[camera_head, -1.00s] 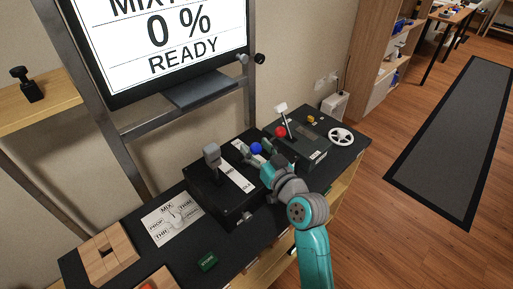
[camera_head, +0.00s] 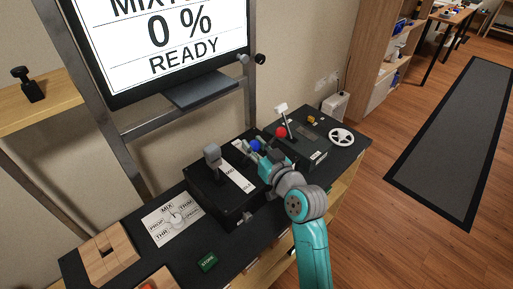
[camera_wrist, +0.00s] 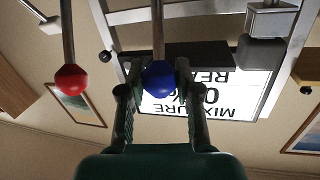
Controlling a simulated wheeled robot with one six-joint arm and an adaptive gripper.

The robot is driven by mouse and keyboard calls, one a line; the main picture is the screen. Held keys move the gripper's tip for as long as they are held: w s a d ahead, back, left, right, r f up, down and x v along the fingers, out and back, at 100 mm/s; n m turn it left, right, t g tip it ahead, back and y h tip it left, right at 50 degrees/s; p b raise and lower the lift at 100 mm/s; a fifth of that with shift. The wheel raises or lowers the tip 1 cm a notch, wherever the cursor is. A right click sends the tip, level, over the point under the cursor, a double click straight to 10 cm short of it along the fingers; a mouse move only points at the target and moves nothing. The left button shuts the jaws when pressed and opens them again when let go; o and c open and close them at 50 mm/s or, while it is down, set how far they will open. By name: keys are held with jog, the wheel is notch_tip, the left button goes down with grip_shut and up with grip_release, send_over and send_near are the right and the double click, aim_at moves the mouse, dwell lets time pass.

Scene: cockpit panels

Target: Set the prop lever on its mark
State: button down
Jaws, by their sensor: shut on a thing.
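The prop lever appears to be the one with the blue ball knob (camera_head: 255,145), on the black lever box. In the wrist view the blue knob (camera_wrist: 159,80) sits between my two fingers, with its grey shaft running up the picture. My gripper (camera_head: 259,151) is shut on the blue knob; it also shows in the wrist view (camera_wrist: 158,88). The fingers partly hide the lever's shaft and slot in the head view. I cannot make out the mark for this lever.
A red-knobbed lever (camera_head: 281,132) stands close to the right of the blue one. A grey-handled lever (camera_head: 212,156) stands to the left. A white-topped lever (camera_head: 281,108) and a white wheel (camera_head: 341,137) are further right. The screen (camera_head: 160,40) reads 0 % READY.

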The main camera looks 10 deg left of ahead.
jog(key=shift+w+a+r+g+h, duration=0.6)
jog(key=shift+w+a+g, duration=0.15)
jog(key=shift+a, duration=0.2)
jog(key=shift+w+a+r+n+g+h, duration=0.2)
jog(key=shift+w+a+n+g+h, duration=0.2)
jog(key=shift+w+a+g+h, duration=0.3)
jog(key=shift+w+a, duration=0.4)
jog(key=shift+a, duration=0.3)
jog(key=c, duration=0.8)
grip_release()
jog(key=v, duration=1.2)
jog(key=shift+f, duration=0.2)
